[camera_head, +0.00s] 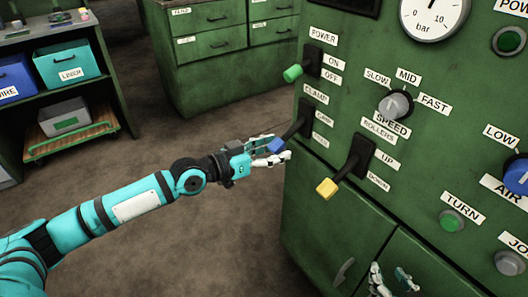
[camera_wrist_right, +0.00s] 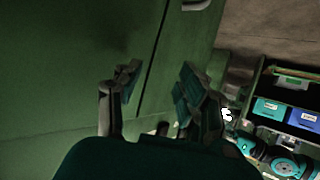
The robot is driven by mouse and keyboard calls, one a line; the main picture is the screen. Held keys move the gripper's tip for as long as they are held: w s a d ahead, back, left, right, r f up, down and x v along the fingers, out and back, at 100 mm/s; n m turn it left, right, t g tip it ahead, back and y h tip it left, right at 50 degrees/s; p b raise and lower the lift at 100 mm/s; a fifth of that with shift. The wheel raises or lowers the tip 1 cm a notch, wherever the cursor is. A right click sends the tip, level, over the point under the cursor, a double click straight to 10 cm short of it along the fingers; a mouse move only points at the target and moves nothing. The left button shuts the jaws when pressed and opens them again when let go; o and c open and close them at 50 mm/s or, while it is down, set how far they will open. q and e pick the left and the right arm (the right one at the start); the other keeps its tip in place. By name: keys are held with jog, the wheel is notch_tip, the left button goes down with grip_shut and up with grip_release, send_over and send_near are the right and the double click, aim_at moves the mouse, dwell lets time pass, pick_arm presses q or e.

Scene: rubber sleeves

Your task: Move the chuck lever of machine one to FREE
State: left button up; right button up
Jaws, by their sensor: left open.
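A green-knobbed POWER lever (camera_head: 293,73) is above and a yellow-knobbed ROLLERS lever (camera_head: 327,188) is below right. A speed dial (camera_head: 395,104), pressure gauge (camera_head: 433,14) and buttons fill the panel. A shelf with bins (camera_head: 68,64) stands left; floor between is clear.

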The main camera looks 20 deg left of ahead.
pick_arm(q)
jog(key=v, duration=1.1)
jog(key=shift+s+a, duration=0.2)
jog(key=shift+s, duration=0.15)
